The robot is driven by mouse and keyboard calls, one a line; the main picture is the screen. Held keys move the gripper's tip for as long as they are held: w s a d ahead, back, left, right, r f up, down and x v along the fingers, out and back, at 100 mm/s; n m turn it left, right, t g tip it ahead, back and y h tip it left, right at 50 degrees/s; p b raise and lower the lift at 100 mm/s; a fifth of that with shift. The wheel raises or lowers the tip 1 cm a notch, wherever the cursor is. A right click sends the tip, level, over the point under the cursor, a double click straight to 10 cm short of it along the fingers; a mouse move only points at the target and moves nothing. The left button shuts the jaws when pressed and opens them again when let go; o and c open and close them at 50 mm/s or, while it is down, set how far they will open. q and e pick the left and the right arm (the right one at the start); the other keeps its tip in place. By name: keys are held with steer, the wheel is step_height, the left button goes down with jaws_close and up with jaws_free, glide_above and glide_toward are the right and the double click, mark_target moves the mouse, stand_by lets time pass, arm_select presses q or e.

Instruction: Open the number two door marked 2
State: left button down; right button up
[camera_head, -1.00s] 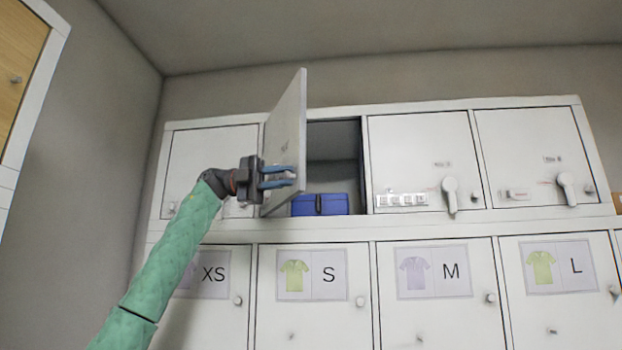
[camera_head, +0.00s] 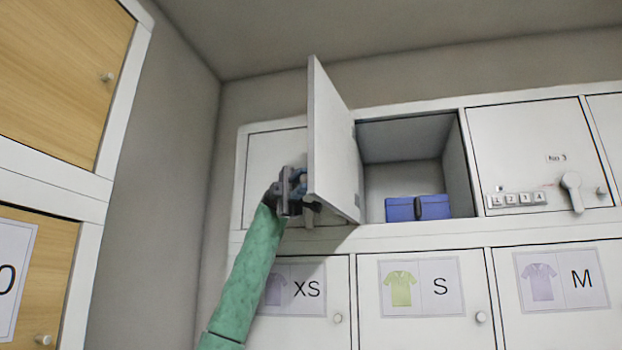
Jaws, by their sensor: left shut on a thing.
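The number two door (camera_head: 335,145) stands swung wide open on the upper row, hinged at its left side. Its mark is not visible from this angle. Behind it the compartment (camera_head: 400,178) is exposed, with a blue box (camera_head: 418,207) on its floor. My left gripper (camera_head: 302,188) is at the lower outer edge of the door, shut on its handle, which is mostly hidden by the fingers and the door. My right gripper is not in view.
The door marked No 3 (camera_head: 525,140) to the right is closed, with a handle and a code strip. Below are closed doors labelled XS (camera_head: 306,289), S (camera_head: 440,286) and M (camera_head: 581,279). A wood-fronted cabinet (camera_head: 60,80) stands at the left.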

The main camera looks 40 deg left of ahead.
arm_select(q)
steer(key=shift+a+f, duration=0.1)
steer(key=shift+a, duration=0.2)
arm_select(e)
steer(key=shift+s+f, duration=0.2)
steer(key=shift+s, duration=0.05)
arm_select(q)
steer(key=c, duration=1.3)
jaws_free()
steer(key=shift+w, duration=0.1)
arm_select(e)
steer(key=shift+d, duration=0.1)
arm_select(q)
steer(key=shift+a, duration=0.1)
steer(key=shift+w+a, duration=0.1)
steer(key=shift+a, duration=0.2)
steer(key=shift+b+v, duration=0.9)
steer(key=shift+v, duration=2.6)
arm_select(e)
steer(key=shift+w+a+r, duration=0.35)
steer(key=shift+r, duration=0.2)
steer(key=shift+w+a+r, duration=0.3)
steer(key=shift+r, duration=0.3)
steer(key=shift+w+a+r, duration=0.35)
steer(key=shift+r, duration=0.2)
